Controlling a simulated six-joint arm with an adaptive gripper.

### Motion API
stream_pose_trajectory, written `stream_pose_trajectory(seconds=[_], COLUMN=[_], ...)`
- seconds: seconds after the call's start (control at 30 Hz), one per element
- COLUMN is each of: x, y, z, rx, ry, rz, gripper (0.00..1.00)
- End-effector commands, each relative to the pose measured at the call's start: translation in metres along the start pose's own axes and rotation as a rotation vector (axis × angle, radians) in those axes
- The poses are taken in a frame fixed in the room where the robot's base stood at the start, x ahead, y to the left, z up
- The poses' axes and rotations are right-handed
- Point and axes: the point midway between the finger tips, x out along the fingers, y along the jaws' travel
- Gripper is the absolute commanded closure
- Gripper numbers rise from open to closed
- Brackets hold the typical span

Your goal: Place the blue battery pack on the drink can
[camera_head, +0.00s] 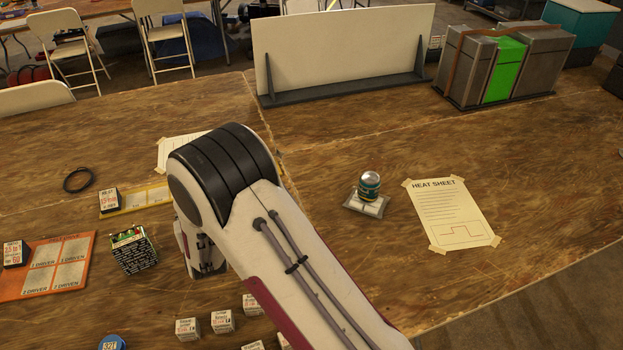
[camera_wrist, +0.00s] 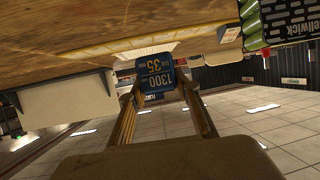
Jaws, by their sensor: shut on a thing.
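In the wrist view, the blue battery pack (camera_wrist: 157,80), marked "1300" and "35", is between the two fingertips of my gripper (camera_wrist: 158,93). The gripper is shut on it. In the head view, my arm hides the pack and most of the gripper. A small round item with a silver top and teal sides (camera_head: 370,186) stands upright on a pale pad (camera_head: 366,206), right of my arm. It may be the drink can, but I cannot tell for sure. The gripper is apart from it, on the left side of my arm.
A dark box with green-topped cells (camera_head: 133,251) stands left of my arm, beside an orange board (camera_head: 46,268). Several small white-labelled packs (camera_head: 223,321) stand at the front. A taped heat sheet (camera_head: 450,213) lies at right. A white panel (camera_head: 340,50) stands behind.

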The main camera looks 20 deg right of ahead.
Motion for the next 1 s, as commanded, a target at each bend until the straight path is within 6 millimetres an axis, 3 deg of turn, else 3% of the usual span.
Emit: stream_pose_trajectory(seconds=[0.17, 0.37, 1.0], x=[0.002, 0.007, 0.008], y=[0.009, 0.043, 0.232], z=[-0.002, -0.009, -0.057], rx=[0.005, 0.025, 0.106], ry=[0.002, 0.004, 0.004], rz=[0.012, 0.058, 0.257], gripper=[0.96, 0.96, 0.96])
